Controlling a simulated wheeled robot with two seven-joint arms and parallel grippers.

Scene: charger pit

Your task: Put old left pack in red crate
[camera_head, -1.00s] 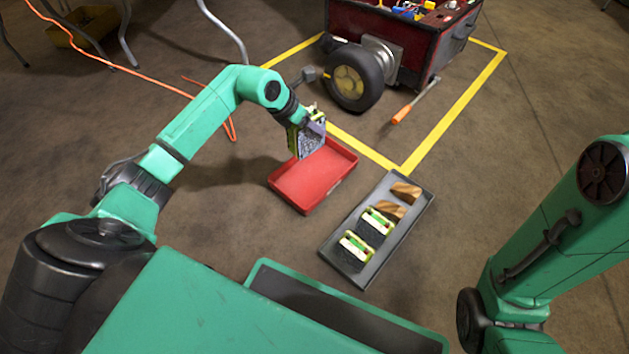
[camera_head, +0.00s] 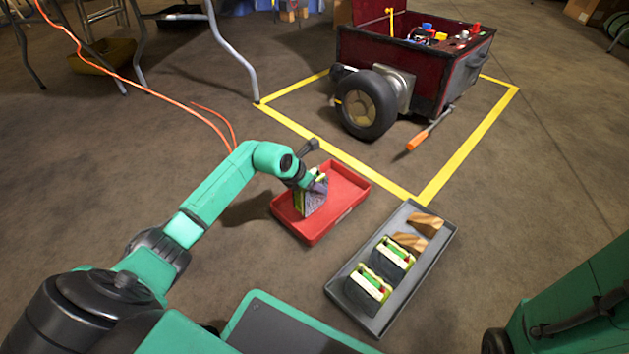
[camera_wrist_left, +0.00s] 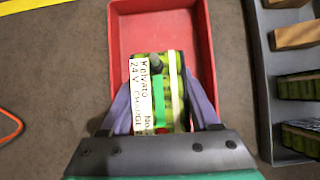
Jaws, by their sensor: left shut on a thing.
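The old pack (camera_head: 311,198) is a dark block with a yellow-green top. In the left wrist view the pack (camera_wrist_left: 160,95) shows a white label, a green strip and a pale strap. My left gripper (camera_head: 318,178) is shut on it, with one finger on each side. The red crate (camera_head: 346,182) lies on the floor, and the pack is over or inside its tray area. The crate also shows in the left wrist view (camera_wrist_left: 196,30) around the pack. I cannot tell whether the pack touches the crate floor. My right gripper is out of view.
A grey tray (camera_head: 392,311) to the right of the crate holds two packs (camera_head: 368,288) and two wooden blocks (camera_head: 425,224). Behind are yellow floor tape (camera_head: 465,165), a dark red wheeled machine (camera_head: 370,50) and an orange-handled screwdriver (camera_head: 418,140). An orange cable (camera_head: 150,78) runs at left.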

